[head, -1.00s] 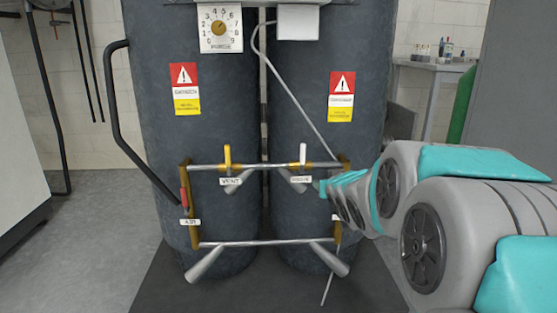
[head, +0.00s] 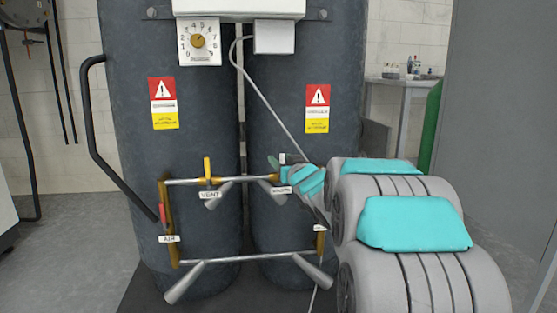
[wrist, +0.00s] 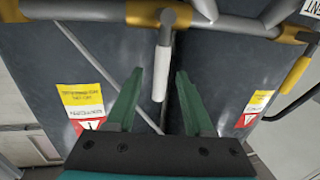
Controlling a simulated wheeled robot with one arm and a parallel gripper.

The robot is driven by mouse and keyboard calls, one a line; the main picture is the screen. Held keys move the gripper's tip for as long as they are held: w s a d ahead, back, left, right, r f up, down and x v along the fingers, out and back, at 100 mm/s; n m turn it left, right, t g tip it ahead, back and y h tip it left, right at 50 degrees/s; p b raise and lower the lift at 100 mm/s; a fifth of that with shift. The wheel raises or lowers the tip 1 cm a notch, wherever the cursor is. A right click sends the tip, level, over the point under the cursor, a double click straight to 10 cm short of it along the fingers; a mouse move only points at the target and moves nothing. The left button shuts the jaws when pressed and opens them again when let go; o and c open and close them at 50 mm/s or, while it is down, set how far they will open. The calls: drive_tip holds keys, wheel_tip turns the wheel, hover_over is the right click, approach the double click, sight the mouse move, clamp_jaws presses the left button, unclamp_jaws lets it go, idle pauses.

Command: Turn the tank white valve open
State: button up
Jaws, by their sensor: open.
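The white valve (wrist: 160,72) is a slim white lever on the upper pipe (wrist: 235,20) in the wrist view, which looks upside down. My gripper (wrist: 160,80) is open, with one green finger on each side of the white lever. Gaps show on both sides, so neither finger looks shut on it. In the head view, only a small white tip of the valve (head: 283,158) shows beside my gripper (head: 285,164). My arm and gripper hide the rest of it.
The yellow vent valve (head: 207,167) stands upright to the left. A red valve (head: 162,213) sits at the left pipe end. Two dark tanks (head: 200,110) are close behind the pipes. A lower pipe (head: 245,257) runs beneath. A thin cable (head: 270,100) hangs above.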

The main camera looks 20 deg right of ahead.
drive_tip(key=shift+w+d, duration=0.15)
drive_tip(key=shift+w, duration=1.25)
clamp_jaws()
idle(0.4)
